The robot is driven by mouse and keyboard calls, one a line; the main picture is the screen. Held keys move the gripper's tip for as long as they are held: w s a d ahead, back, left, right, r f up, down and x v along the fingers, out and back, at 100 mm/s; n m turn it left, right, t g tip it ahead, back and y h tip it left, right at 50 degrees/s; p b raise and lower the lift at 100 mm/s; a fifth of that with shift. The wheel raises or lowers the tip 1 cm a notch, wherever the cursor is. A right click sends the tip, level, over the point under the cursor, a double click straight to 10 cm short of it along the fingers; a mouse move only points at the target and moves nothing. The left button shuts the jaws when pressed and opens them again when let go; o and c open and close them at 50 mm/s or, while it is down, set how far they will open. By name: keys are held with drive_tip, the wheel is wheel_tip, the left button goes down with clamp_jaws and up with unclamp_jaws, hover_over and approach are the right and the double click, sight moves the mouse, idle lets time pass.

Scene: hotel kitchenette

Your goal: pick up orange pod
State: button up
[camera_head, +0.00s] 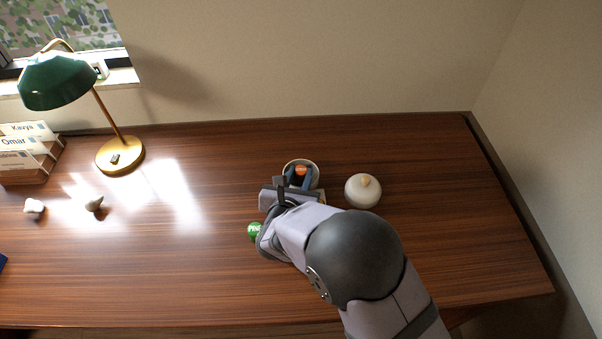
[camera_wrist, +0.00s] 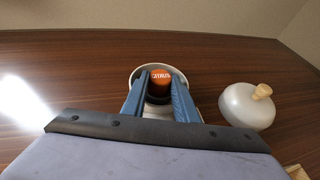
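The orange pod (camera_wrist: 161,76) has an orange top with white lettering and a dark body. It is within the rim of a round white pot (camera_wrist: 137,74); how deep it sits cannot be told. In the head view the orange pod (camera_head: 301,170) shows as a small orange patch inside the pot (camera_head: 314,169). My gripper (camera_wrist: 161,78) reaches into the pot with one blue finger on each side of the pod. The fingers are apart, very close to the pod. Whether they press on it cannot be told. The fingers hide parts of the pot and pod.
A white lid with a wooden knob (camera_head: 362,191) lies right of the pot. A green pod (camera_head: 254,232) sits beside my arm. The desk's right side is clear.

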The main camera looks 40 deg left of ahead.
wheel_tip(320, 180, up, 10)
idle(0.8)
drive_tip(key=shift+r, duration=0.1)
